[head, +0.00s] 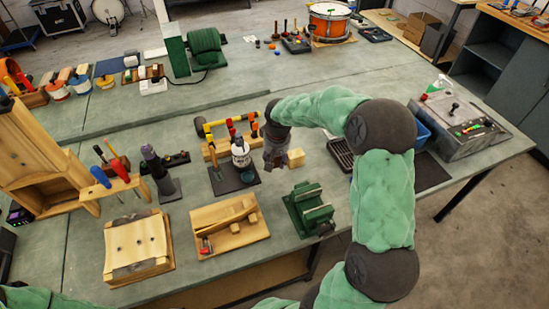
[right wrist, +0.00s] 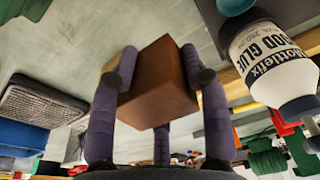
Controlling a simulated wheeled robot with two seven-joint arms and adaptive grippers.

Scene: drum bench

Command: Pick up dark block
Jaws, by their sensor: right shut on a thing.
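The dark block (right wrist: 158,85) is a reddish-brown wooden cube in the right wrist view. My right gripper (right wrist: 162,74) is shut on it, with purple-grey fingers on both sides of it. A pale wooden block (head: 296,157) shows just right of the gripper. My left gripper is not in view.
A white glue bottle (head: 240,153) stands close left of the gripper and shows large in the right wrist view (right wrist: 272,65). A green vise (head: 310,208) is in front. A dark ribbed tray (head: 340,155) lies to the right. A wooden rack (head: 222,147) stands behind the bottle.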

